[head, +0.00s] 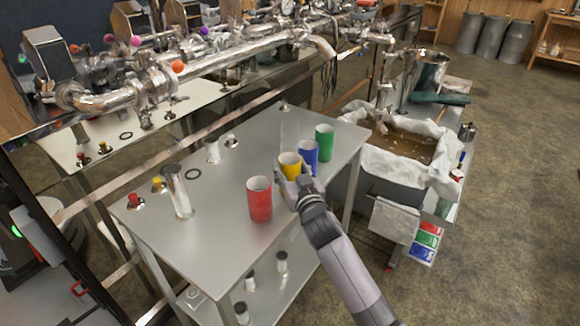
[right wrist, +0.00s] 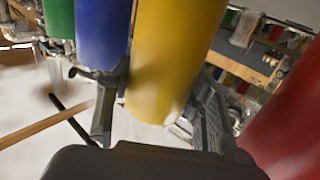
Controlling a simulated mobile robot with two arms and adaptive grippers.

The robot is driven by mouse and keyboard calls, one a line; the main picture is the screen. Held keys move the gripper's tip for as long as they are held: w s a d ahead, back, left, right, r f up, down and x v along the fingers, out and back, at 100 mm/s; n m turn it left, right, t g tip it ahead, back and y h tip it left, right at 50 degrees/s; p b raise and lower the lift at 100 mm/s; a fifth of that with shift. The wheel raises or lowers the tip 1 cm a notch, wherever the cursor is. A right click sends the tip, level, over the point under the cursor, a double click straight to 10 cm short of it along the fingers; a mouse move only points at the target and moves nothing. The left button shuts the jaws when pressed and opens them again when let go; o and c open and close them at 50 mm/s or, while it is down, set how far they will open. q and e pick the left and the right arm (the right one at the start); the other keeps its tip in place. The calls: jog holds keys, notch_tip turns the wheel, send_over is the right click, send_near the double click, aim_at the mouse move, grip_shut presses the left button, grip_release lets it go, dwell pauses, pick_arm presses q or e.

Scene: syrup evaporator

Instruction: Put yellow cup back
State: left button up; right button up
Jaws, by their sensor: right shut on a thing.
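The yellow cup (head: 290,168) is at the right side of the metal table, in a row between the red cup (head: 259,199) and the blue cup (head: 308,156). My right gripper (head: 296,183) is shut on the yellow cup, and partly hides it in the head view. In the right wrist view the yellow cup (right wrist: 170,60) stands between the two fingers. I cannot tell whether its base touches the table. My left gripper is not in view.
A green cup (head: 324,142) stands beyond the blue one. The metal table (head: 225,240) has free room at its middle and front. A metal cylinder (head: 179,190) stands at its left. A cloth-lined tub (head: 400,150) is to the right, and shiny pipes (head: 200,75) run behind.

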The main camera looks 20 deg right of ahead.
jog(key=shift+f, duration=0.45)
jog(key=o, duration=1.3)
jog(key=shift+o, duration=0.2)
jog(key=s, duration=1.2)
